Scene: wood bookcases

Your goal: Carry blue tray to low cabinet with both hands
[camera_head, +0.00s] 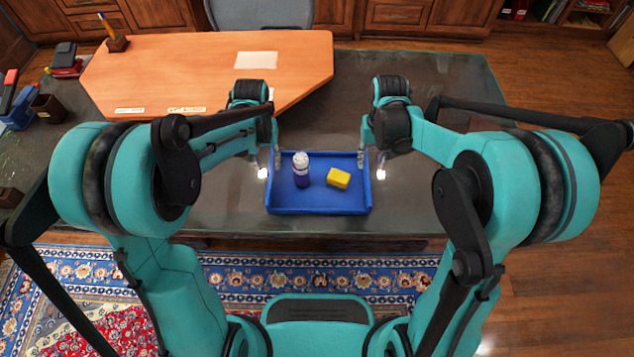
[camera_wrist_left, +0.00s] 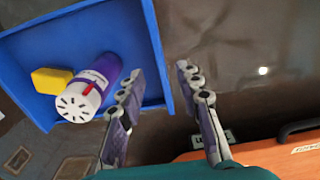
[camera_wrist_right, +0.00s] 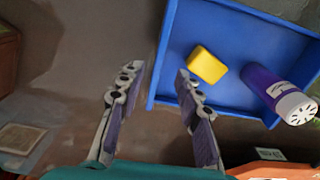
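The blue tray (camera_head: 318,203) lies flat on the dark glass-topped desk (camera_head: 430,205), near its front edge. My left gripper (camera_head: 276,160) is at the tray's left wall. In the left wrist view its fingers (camera_wrist_left: 158,82) are spread on either side of that wall (camera_wrist_left: 155,50). My right gripper (camera_head: 364,162) is at the right wall. In the right wrist view its fingers (camera_wrist_right: 158,80) are likewise apart around the wall (camera_wrist_right: 163,55). Contact cannot be told.
A wooden desktop (camera_head: 190,75) with a paper sheet (camera_head: 256,60) lies behind and left of the tray. Wooden cabinets (camera_head: 400,17) and a grey chair (camera_head: 260,14) stand at the back. A patterned rug (camera_head: 330,272) lies in front. Wooden floor is open at the right.

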